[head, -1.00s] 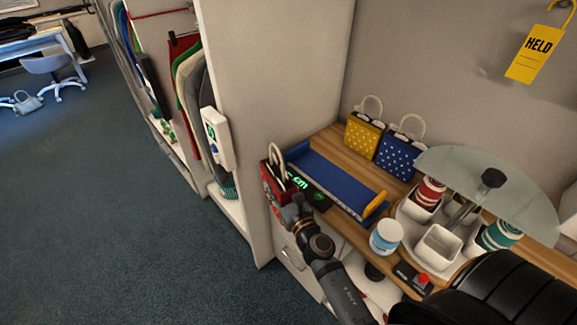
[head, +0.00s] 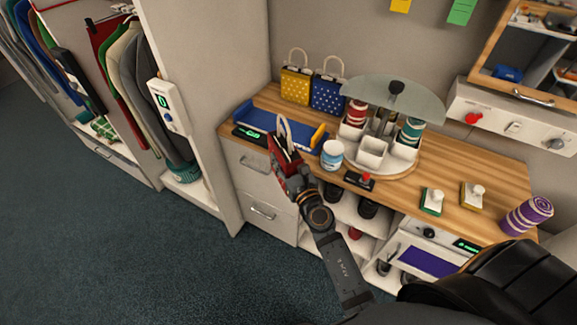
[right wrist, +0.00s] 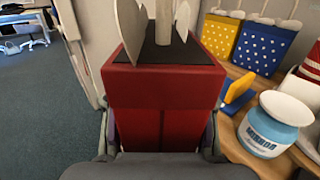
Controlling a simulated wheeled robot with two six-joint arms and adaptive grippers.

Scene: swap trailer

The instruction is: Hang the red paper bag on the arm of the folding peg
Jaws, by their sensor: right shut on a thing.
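My right gripper (head: 296,181) is shut on the red paper bag (head: 283,168). The bag is upright, in front of the left end of the wooden counter, with its pale handle (head: 284,131) standing up. In the right wrist view the red bag (right wrist: 165,105) fills the middle, between the two fingers at its sides, with a dark top and whitish handle parts. I cannot make out the folding peg in either view. My left gripper is not in view.
The wooden counter (head: 465,165) holds a blue tray (head: 266,129), yellow (head: 295,86) and blue (head: 327,95) dotted bags, a white-blue jar (head: 332,154) and a glass-topped carousel (head: 393,97). A wardrobe with hanging clothes (head: 130,75) stands left. Floor at lower left is clear.

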